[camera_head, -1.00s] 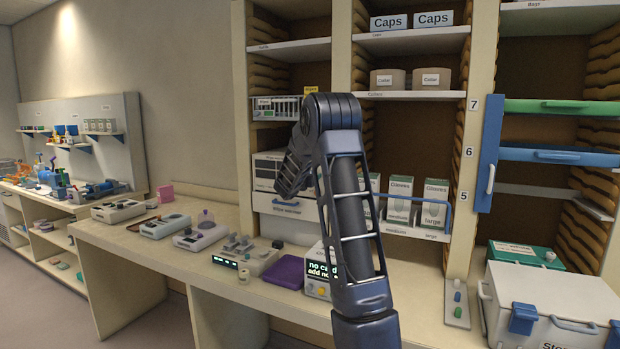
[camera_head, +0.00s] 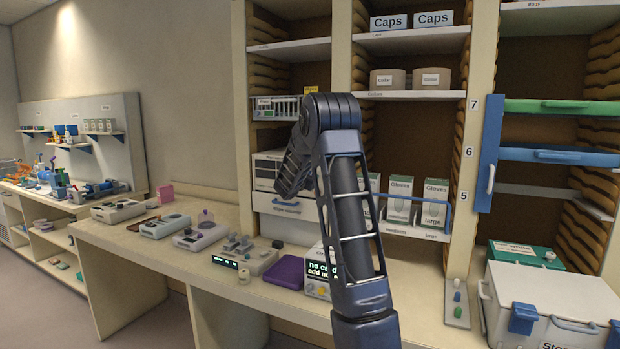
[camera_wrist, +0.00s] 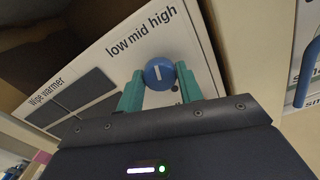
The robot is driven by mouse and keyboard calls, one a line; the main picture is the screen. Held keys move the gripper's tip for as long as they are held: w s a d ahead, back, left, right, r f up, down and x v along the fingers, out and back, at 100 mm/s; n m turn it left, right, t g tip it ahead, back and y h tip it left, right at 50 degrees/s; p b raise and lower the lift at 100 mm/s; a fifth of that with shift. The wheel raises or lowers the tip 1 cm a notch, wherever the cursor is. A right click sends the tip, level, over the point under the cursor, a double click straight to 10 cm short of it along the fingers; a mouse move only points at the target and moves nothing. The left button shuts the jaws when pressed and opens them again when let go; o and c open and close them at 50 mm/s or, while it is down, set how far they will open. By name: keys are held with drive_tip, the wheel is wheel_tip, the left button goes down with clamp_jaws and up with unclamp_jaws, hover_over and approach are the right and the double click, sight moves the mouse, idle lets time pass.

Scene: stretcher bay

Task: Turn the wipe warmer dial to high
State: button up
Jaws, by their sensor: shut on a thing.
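The wipe warmer (camera_wrist: 95,75) is a white box with grey panels and the words low, mid and high; in the head view it stands in the middle shelf bay (camera_head: 268,170), partly behind my arm. Its round blue dial (camera_wrist: 159,70) sits below the words. My gripper (camera_wrist: 159,84) has its two teal fingers shut on the dial, one on each side. The dial's white mark stands nearly upright in the wrist picture, roughly toward high; its exact setting is hard to tell. In the head view my arm hides the dial and the fingers.
A wire basket (camera_head: 277,108) is on the shelf above the warmer. Glove boxes (camera_head: 400,200) stand to its right. On the counter below are a purple tray (camera_head: 285,271) and several devices. A white lidded box (camera_head: 550,300) stands at the right.

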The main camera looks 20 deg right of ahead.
drive_tip(key=m, duration=0.5)
idle(0.6)
drive_tip(key=o, duration=1)
drive_tip(key=v, duration=1.1)
drive_tip(key=shift+d, duration=0.1)
